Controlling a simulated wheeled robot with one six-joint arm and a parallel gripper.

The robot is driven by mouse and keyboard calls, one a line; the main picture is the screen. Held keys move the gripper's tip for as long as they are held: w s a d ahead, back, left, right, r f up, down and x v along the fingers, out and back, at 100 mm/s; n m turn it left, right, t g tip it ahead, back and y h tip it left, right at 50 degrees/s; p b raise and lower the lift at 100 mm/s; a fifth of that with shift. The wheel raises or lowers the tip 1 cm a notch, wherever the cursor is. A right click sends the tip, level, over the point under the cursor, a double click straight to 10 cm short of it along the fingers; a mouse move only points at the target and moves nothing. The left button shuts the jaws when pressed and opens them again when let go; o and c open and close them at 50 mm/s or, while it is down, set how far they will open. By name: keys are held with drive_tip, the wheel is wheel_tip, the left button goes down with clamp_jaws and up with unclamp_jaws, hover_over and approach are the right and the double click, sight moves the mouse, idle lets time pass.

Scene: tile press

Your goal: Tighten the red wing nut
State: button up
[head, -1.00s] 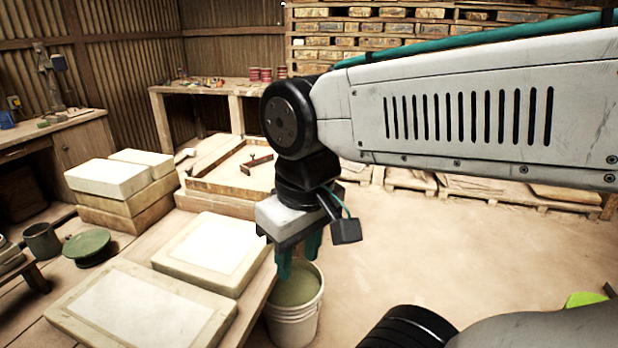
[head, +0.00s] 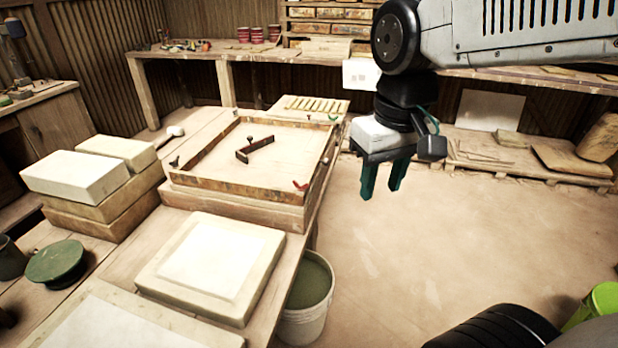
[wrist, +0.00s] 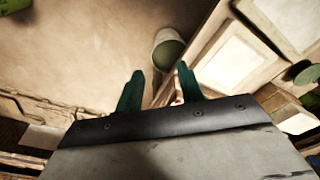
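The red wing nut (head: 300,186) sits at the near right corner of a wooden press frame (head: 232,185) on the long bench. A small reddish spot between the fingers in the wrist view may be it, but I cannot tell. My gripper (head: 380,192) points down over the floor to the right of the bench, apart from the wing nut. Its two teal fingers are spread with nothing between them, and they also show in the wrist view (wrist: 159,69). A green wing nut (head: 334,117) is at the far right corner.
A plaster mould (head: 212,262) lies on the bench in front of the frame, with stacked blocks (head: 75,177) to the left. A bucket (head: 306,300) stands on the floor beside the bench. A pallet shelf runs along the back wall.

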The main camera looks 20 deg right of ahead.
drive_tip(key=w+a+f+n, duration=0.1)
drive_tip(key=w+f, duration=0.2)
drive_tip(key=w, duration=1.4)
drive_tip(key=n+g, duration=0.1)
hover_over(301, 186)
wheel_tip(301, 186, down, 10)
drive_tip(key=shift+s+a+r, duration=0.1)
drive_tip(key=shift+r, duration=0.15)
wheel_tip(301, 186, down, 8)
drive_tip(key=shift+r, duration=0.1)
drive_tip(key=shift+c, duration=0.4)
